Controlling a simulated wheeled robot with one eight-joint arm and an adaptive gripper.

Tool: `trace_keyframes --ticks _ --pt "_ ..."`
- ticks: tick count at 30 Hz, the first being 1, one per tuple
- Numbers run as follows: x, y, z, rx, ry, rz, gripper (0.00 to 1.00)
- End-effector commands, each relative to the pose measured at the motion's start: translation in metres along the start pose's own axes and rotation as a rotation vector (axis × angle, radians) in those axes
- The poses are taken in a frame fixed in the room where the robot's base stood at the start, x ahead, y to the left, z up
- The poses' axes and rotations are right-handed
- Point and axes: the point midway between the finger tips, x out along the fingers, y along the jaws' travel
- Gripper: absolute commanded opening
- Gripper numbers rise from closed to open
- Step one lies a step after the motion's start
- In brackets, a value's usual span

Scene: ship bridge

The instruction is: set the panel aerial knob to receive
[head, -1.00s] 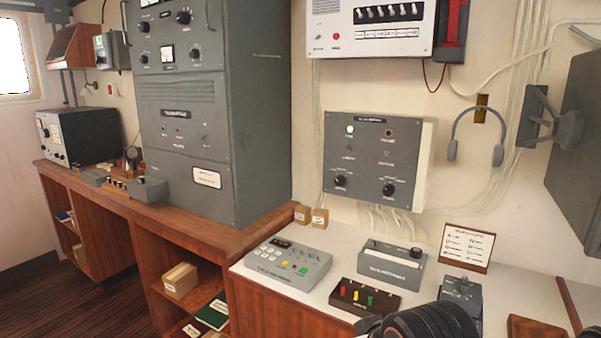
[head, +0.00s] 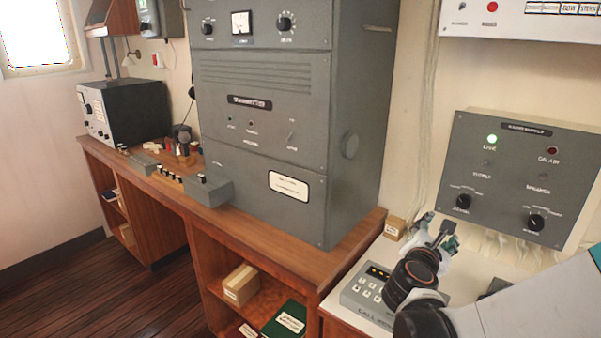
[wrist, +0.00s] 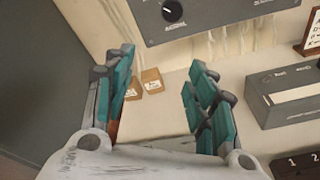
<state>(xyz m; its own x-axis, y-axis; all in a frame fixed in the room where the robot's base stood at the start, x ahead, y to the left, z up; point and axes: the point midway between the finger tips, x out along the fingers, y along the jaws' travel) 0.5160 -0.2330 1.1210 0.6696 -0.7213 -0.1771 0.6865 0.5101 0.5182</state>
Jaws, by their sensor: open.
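The grey wall panel (head: 525,180) is at the right of the head view, with a lit green lamp (head: 491,139) and a dark red lamp (head: 552,150). Its lower left black knob, seemingly the aerial knob (head: 463,202), also shows at the top of the wrist view (wrist: 172,11). There its white pointer slants to the upper left; its label is too small to read surely. A second black knob (head: 536,222) sits lower right on the panel. My gripper (head: 437,232) is open and empty, below and left of the aerial knob, apart from it. In the wrist view, its teal fingers (wrist: 162,62) are spread.
Two small cardboard boxes (wrist: 151,79) stand on the white desk, seen between the fingers. A grey keypad box (head: 368,291) lies under my arm. A grey slotted box (wrist: 285,95) stands right of the fingers. The tall grey transmitter cabinet (head: 355,90) bounds the left side.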

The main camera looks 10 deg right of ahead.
Motion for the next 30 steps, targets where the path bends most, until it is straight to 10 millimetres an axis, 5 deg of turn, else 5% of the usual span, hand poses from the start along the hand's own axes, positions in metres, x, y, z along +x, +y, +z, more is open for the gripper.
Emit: trace_keyframes --ticks 3,9,17,30 --pt "0.011 -0.005 0.014 -0.260 -0.091 0.013 0.51" --pt "0.015 -0.012 0.025 -0.514 -0.175 0.010 0.51" --pt "0.039 -0.012 0.030 -0.553 -0.188 0.007 0.51" --pt "0.121 -0.008 0.044 -0.550 -0.187 0.006 0.51"
